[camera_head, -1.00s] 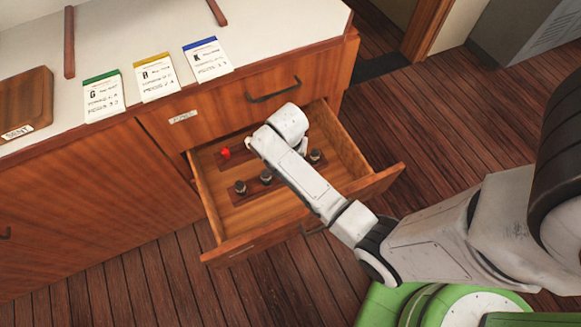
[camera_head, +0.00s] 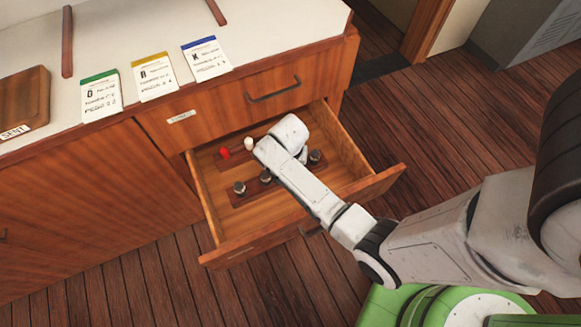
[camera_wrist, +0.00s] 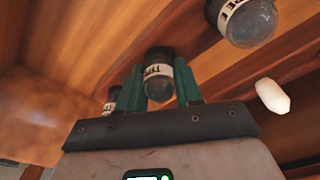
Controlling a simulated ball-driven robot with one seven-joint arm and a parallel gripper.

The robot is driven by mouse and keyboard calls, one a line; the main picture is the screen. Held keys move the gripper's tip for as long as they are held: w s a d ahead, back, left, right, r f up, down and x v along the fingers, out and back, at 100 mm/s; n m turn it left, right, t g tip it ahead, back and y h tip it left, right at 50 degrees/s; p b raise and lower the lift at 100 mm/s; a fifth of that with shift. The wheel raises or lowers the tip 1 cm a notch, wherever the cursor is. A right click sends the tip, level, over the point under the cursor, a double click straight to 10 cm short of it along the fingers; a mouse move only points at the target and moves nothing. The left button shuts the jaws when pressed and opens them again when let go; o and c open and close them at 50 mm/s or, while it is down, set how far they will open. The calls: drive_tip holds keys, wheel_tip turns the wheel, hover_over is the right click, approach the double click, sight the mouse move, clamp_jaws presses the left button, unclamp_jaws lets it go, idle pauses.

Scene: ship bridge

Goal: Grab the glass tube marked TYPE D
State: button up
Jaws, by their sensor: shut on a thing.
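My gripper (camera_wrist: 160,90) has its two green fingers on either side of a glass tube (camera_wrist: 158,82) with a dark cap and a white TYPE label, and is shut on it. The letter after TYPE is too small to read. A second capped tube (camera_wrist: 248,22) with a TYPE label is at the upper right in the wrist view, and a third (camera_wrist: 110,98) is partly hidden behind the left finger. In the head view, capped tubes show in the open drawer at the front (camera_head: 240,187) and right (camera_head: 315,157). My arm hides the gripper's fingers there.
The wooden drawer (camera_head: 232,243) stands open around my gripper, with close side walls. A red piece (camera_head: 224,153) and a white rounded piece (camera_head: 249,143) are at its back left. Three notepads, including a blue-topped one (camera_head: 207,60), lie on the counter above.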

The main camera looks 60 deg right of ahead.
drive_tip(key=c, duration=0.3)
drive_tip(key=shift+r, duration=0.15)
drive_tip(key=shift+c, duration=0.2)
